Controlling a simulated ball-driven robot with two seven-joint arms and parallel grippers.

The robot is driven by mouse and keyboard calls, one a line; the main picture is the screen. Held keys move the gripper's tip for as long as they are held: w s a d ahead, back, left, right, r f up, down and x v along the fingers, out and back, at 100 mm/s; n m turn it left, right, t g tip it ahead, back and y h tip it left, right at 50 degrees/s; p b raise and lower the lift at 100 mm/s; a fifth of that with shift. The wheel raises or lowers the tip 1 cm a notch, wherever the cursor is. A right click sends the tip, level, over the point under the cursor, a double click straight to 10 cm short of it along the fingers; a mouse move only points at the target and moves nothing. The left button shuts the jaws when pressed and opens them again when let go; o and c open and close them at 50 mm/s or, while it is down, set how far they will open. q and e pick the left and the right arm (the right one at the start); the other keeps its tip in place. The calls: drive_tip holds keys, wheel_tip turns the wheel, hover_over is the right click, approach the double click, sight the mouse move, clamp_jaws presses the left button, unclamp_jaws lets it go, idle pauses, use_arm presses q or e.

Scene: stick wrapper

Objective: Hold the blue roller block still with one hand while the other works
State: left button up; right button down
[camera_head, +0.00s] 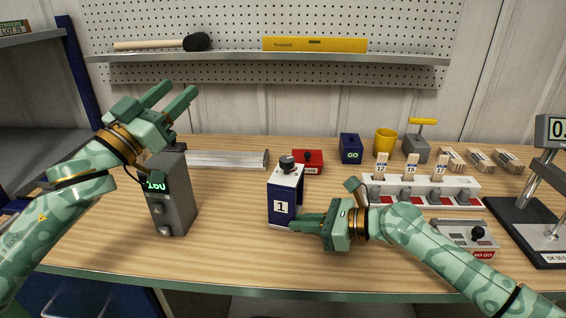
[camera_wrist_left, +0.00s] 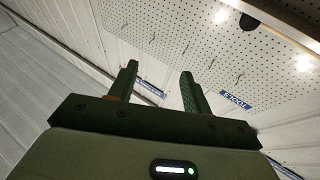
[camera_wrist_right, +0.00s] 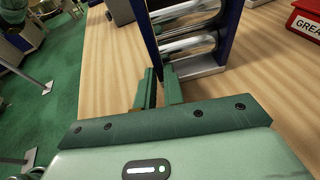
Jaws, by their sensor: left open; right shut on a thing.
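The blue roller block (camera_head: 284,196) stands upright in the middle of the table, with a white front label reading 1 and a dark knob on top. In the right wrist view its blue wall (camera_wrist_right: 229,40) and metal rollers show close up. My right gripper (camera_head: 298,222) is shut on the block's lower right edge; in the right wrist view its fingers (camera_wrist_right: 160,85) are close together at the near wall, and the exact contact is partly hidden. My left gripper (camera_head: 176,92) is open and empty, raised above the grey box at left; the left wrist view shows its fingers (camera_wrist_left: 159,75) apart.
A grey box with a green display (camera_head: 172,200) stands below my left gripper. Behind are a metal rail (camera_head: 225,159), a red box (camera_head: 308,162), and a blue GO box (camera_head: 350,149). The front-middle table is clear.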

sight(281, 164)
use_arm(q)
drive_tip(key=s+d+f+m+g, duration=0.1)
drive_tip(key=s+d+f+g, duration=0.2)
drive_tip(key=d+f, duration=0.4)
drive_tip(key=s+d+f+g, duration=0.25)
drive_tip(key=d+f, duration=0.25)
drive_tip(key=f, duration=0.3)
drive_tip(key=shift+t, duration=0.25)
drive_tip(key=x, duration=1.1)
drive_tip(key=shift+s+d+f, duration=0.1)
drive_tip(key=shift+s+f, duration=0.05)
drive_tip(key=shift+w+d, duration=0.25)
drive_tip(key=shift+w, duration=0.1)
drive_tip(key=c, duration=0.9)
